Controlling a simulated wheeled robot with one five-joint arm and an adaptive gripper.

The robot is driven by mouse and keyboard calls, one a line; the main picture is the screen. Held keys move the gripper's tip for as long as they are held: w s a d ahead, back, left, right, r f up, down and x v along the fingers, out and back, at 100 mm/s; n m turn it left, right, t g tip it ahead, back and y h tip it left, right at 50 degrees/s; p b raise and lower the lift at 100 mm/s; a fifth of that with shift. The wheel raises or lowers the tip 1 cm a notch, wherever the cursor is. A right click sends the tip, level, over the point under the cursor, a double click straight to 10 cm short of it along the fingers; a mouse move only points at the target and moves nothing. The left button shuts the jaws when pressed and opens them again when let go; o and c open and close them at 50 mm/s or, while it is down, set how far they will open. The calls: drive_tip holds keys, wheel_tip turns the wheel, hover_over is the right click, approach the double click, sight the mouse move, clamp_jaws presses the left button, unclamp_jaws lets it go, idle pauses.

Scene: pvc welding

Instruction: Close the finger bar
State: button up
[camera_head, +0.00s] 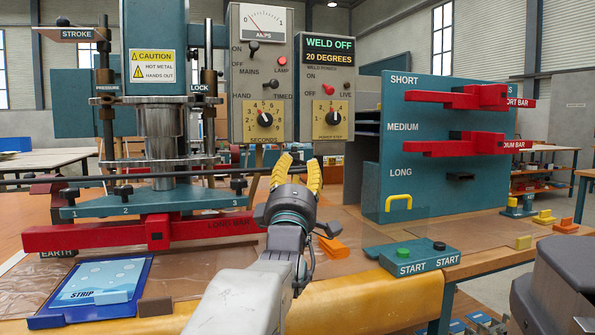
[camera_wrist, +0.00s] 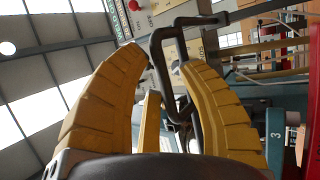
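A dark thin bar, which looks like the finger bar (camera_head: 120,176), runs across the front of the welding press in the head view, above the teal clamp plate (camera_head: 140,203) numbered 1, 2, 3. Its right end reaches towards my gripper (camera_head: 298,162). My gripper points up and away at the right end of the press, its yellow fingers apart. In the wrist view, my gripper (camera_wrist: 160,58) is open, with a dark looped handle (camera_wrist: 157,60) showing between and beyond the fingertips. I cannot tell whether the fingers touch it.
A red long bar (camera_head: 90,237) lies below the teal plate. A blue tray (camera_head: 65,310) is at the front left. The start-button box (camera_head: 411,259) and a teal rack (camera_head: 450,190) with red bars stand to the right. Control boxes (camera_head: 261,75) rise behind my gripper.

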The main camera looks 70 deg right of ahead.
clamp_jaws()
wheel_tip(320, 180, down, 10)
idle(0.6)
drive_tip(key=shift+o, duration=1.1)
unclamp_jaws()
drive_tip(key=shift+a, duration=0.1)
drive_tip(key=v, duration=0.7)
